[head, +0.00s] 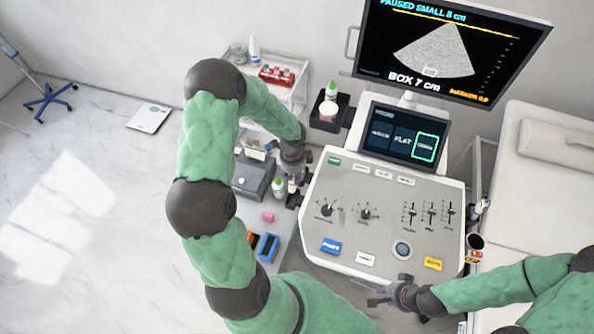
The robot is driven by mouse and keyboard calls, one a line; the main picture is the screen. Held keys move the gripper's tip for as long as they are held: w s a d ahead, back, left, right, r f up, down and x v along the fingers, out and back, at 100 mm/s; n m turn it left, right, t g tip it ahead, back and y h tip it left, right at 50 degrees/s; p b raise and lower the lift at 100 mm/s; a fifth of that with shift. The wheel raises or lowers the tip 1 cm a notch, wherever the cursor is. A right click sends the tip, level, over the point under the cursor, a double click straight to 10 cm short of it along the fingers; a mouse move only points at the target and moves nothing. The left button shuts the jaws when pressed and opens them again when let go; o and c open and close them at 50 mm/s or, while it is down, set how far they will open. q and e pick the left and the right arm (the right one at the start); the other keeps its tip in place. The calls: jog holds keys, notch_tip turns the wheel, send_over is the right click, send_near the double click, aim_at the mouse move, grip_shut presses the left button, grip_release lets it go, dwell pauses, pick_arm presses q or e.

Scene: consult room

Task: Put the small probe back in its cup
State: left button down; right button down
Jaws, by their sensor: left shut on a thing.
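My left gripper (293,178) is at the left edge of the ultrasound console (345,218), pointing down. It is shut on a small pale and dark thing, which looks like the small probe (292,187); the fingers and arm hide much of it. A dark round cup (476,241) sits at the console's right side, and a white-and-dark probe-like thing (481,207) stands just above it in the picture. I cannot tell which cup belongs to the small probe. My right gripper (372,293) is at the console's front edge, with its fingers apart and empty.
A monitor (440,45) and a touch screen (399,135) rise behind the console. A black holder (329,112) carries a bottle at the back left. A couch (545,190) is right.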

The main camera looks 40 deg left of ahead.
pick_arm(q)
jog(key=shift+s+f, duration=0.25)
jog(key=shift+f+b, duration=0.25)
jog(key=shift+b, duration=0.25)
jog(key=shift+w+f+b, duration=0.1)
jog(key=shift+f+b, duration=0.6)
jog(key=shift+f, duration=0.25)
jog(key=shift+f+b, duration=0.4)
jog(key=shift+f, duration=0.1)
jog(key=shift+f+b, duration=2)
jog(key=shift+f, duration=0.55)
jog(key=shift+f, duration=0.25)
jog(key=c, duration=0.9)
grip_release()
